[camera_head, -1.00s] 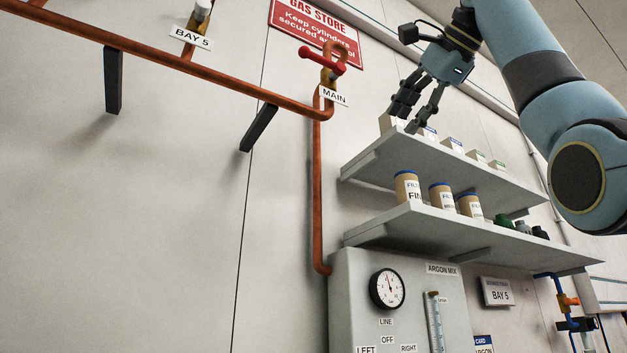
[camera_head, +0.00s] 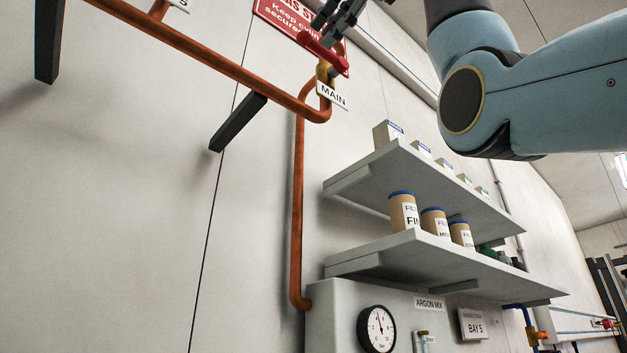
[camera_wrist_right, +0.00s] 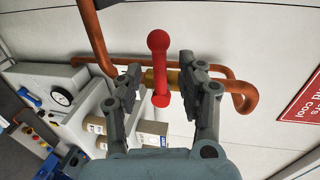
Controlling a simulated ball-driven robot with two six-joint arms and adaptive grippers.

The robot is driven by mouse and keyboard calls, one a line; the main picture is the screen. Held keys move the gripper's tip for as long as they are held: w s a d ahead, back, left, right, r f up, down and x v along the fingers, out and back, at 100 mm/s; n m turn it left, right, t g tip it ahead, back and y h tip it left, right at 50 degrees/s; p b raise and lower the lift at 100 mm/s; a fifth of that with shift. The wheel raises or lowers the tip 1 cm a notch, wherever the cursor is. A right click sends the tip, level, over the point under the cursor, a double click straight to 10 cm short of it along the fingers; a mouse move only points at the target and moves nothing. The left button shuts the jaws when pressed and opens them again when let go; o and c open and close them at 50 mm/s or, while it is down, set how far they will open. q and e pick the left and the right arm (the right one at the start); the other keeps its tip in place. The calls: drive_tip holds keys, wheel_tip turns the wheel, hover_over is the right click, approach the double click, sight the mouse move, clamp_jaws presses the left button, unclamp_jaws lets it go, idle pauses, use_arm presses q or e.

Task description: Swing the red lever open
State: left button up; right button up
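The red lever (camera_head: 322,54) sits on the brass valve (camera_head: 325,72) of the copper pipe, just above the white MAIN label (camera_head: 332,95). In the head view my right gripper (camera_head: 337,18) is at the top edge, at the lever, and covers part of it. In the right wrist view the lever (camera_wrist_right: 159,68) stands between the two spread fingers of the right gripper (camera_wrist_right: 158,78), with a gap showing on each side. Whether a finger touches it cannot be told. My left gripper is in neither view.
The copper pipe (camera_head: 230,72) runs along the wall on black brackets (camera_head: 238,122). A red sign (camera_head: 283,22) hangs behind the lever. Shelves with boxes and cans (camera_head: 403,210) stand to the lower right.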

sight(312, 48)
drive_tip(key=p+x, duration=0.1)
drive_tip(key=x, duration=0.2)
drive_tip(key=shift+w+a+f, duration=0.1)
drive_tip(key=shift+w+a, duration=0.15)
drive_tip(key=shift+w+a+f, duration=0.1)
drive_tip(key=shift+w+a, duration=0.05)
drive_tip(key=shift+w, duration=0.15)
drive_tip(key=shift+c, duration=0.6)
drive_tip(key=c, duration=0.5)
clamp_jaws()
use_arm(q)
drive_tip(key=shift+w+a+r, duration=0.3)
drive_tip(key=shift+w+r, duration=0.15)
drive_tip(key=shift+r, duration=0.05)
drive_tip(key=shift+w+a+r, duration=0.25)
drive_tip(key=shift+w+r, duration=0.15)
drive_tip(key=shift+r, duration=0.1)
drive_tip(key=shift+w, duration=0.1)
use_arm(e)
drive_tip(key=shift+w+a+f, duration=0.1)
drive_tip(key=shift+w+a, duration=0.1)
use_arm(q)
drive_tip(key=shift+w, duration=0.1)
